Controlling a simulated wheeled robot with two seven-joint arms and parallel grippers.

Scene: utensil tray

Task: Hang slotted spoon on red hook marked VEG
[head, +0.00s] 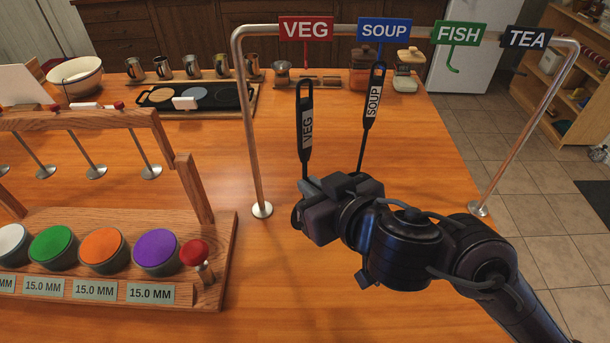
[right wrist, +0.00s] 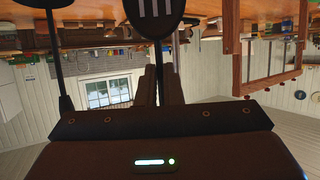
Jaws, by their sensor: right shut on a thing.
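The slotted spoon's black handle (head: 307,130), labelled VEG, stands upright in the head view. Its looped top is just below the red VEG hook (head: 306,58), apart from it in the picture. My right gripper (head: 308,186) is shut on the spoon's shaft. In the right wrist view the fingers (right wrist: 160,72) flank the shaft, and part of the slotted head (right wrist: 155,14) shows at the top edge. In the head view the spoon's lower part is hidden behind my gripper. My left gripper is not in view.
A metal rail (head: 248,120) carries the VEG, SOUP, FISH and TEA signs. A SOUP utensil (head: 372,105) hangs at the blue SOUP hook (head: 383,30), close right of the spoon. FISH (head: 458,33) and TEA (head: 526,38) hold nothing. A wooden stand with coloured knobs (head: 105,250) is at left.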

